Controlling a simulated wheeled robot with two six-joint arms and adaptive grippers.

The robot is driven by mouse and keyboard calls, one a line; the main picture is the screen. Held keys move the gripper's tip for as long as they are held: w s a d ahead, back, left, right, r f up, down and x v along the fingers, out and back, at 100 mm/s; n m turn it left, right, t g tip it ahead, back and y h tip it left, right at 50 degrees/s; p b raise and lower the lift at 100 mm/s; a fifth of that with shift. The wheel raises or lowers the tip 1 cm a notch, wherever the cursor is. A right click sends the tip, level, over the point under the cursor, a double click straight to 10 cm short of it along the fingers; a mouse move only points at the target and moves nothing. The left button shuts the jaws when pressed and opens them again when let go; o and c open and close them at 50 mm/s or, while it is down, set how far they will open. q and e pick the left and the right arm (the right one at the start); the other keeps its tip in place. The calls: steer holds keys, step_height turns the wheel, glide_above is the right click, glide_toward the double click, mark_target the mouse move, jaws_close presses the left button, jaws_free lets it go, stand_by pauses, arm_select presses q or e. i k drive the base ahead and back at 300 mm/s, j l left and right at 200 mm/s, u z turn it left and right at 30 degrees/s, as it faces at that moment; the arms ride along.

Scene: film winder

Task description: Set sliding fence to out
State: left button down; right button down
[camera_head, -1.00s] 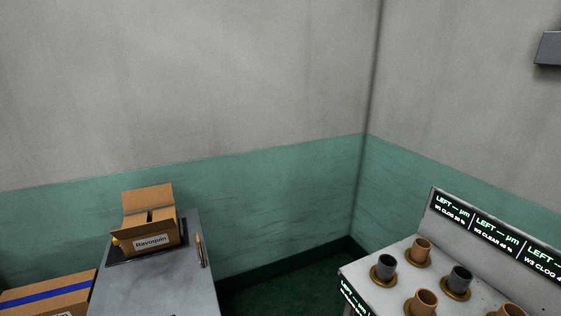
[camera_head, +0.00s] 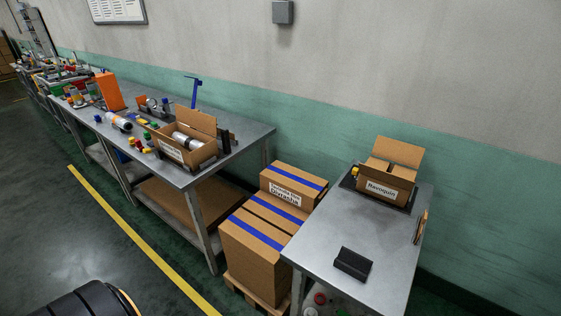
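I cannot make out a sliding fence in the camera_head view. The long workbench (camera_head: 245,131) on the left carries several small parts, an orange block (camera_head: 109,91), a blue upright stand (camera_head: 195,92) and an open cardboard box (camera_head: 187,142) holding silver cylinders. Details there are too small to tell which part is a fence. Neither of my grippers shows in the view.
A metal table (camera_head: 330,222) at the right holds an open Ravospin box (camera_head: 385,189) and a black block (camera_head: 353,264). Taped cartons (camera_head: 262,238) on a pallet stand between the tables. Open floor with a yellow line (camera_head: 135,235) lies in front.

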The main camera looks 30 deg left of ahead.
mark_target(355, 171)
steer(key=u, duration=0.35)
steer(key=j+z, duration=0.2)
steer(key=z, duration=0.3)
steer(key=j+z, duration=0.2)
steer(key=z, duration=0.3)
steer(key=j+z, duration=0.2)
steer(key=z, duration=0.25)
steer(key=j+z, duration=0.15)
steer(key=z, duration=0.35)
steer(key=k+j+z, duration=0.3)
steer(key=k+j, duration=0.3)
steer(key=j, duration=0.2)
steer(key=k+j+z, duration=0.3)
steer(key=k+j, duration=0.35)
